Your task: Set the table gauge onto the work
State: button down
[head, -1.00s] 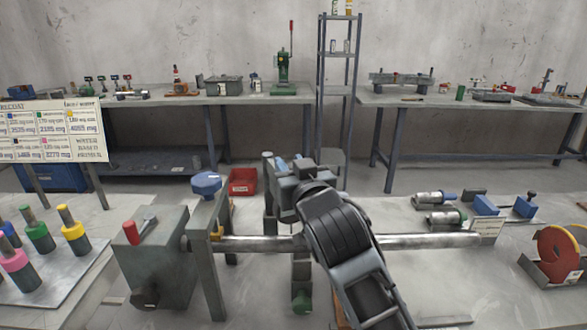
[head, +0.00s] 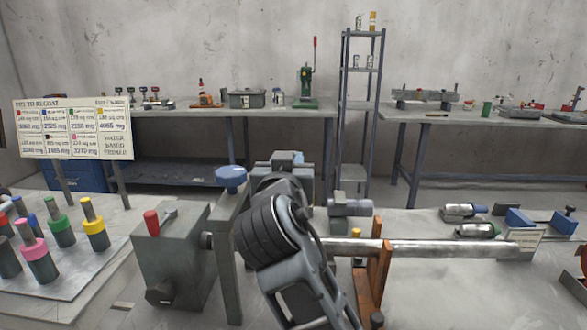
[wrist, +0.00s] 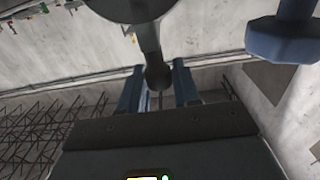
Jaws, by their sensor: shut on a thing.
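My gripper (head: 286,165) is beside the blue-topped clamp (head: 231,178), above the left part of the work, a long metal bar (head: 440,247). My wrist hides much of it in the head view. In the wrist view its two blue-grey fingers (wrist: 157,90) reach up from the dark gripper body. A slim dark stem with a rounded end (wrist: 157,75) shows between them. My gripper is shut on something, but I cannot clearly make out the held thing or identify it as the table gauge. The clamp's blue knob also shows in the wrist view (wrist: 285,40).
A grey headstock box (head: 173,260) with a red knob stands left of the bar. A rust-coloured upright (head: 380,270) stands at the bar. Coloured pegs stand on a plate (head: 50,275) at left.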

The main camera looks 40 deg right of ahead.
jog(key=shift+w+a+f, duration=0.1)
jog(key=shift+a+f, duration=0.05)
jog(key=c, duration=0.9)
grip_release()
jog(key=shift+c, duration=0.2)
jog(key=b+v, duration=0.1)
jog(key=v, duration=0.6)
jog(key=shift+s+a, duration=0.25)
jog(key=s+a+f+n+t+y, duration=0.1)
jog(key=s+a+f+n+y, duration=0.25)
jog(key=f, duration=0.35)
jog(key=s+a+f+n+t+y, duration=0.1)
jog(key=s+a+f+n+y, duration=0.15)
jog(key=s+f, duration=0.35)
jog(key=s+a+f+n+t+y, duration=0.1)
jog(key=s+a+f+n+y, duration=0.25)
jog(key=f, duration=0.35)
jog(key=s+y, duration=0.4)
jog(key=s, duration=1.8)
jog(key=shift+a, duration=0.45)
